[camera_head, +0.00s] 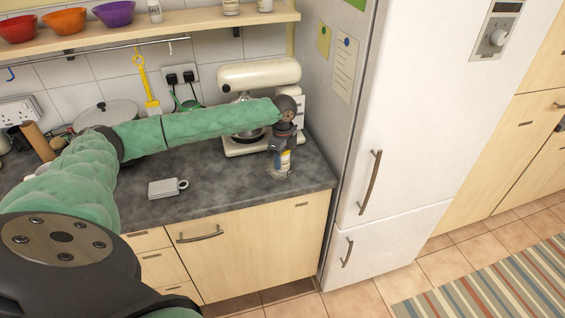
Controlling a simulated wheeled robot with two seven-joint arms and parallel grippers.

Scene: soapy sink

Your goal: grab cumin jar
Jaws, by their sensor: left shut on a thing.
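The cumin jar (285,160) appears as a small jar with a yellowish and white label, upright near the right end of the dark grey worktop (225,190). My left gripper (283,148) reaches down on it from above and is shut on it. The gripper and my green-sleeved arm hide the jar's upper part. I cannot tell whether the jar's base touches the worktop. The label is too small to read. My right gripper is not in view.
A cream stand mixer (258,73) stands right behind my left gripper. A small white handled item (166,188) lies on the worktop. The fridge (420,110) rises to the right. A shelf (140,32) with bowls and jars hangs above.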

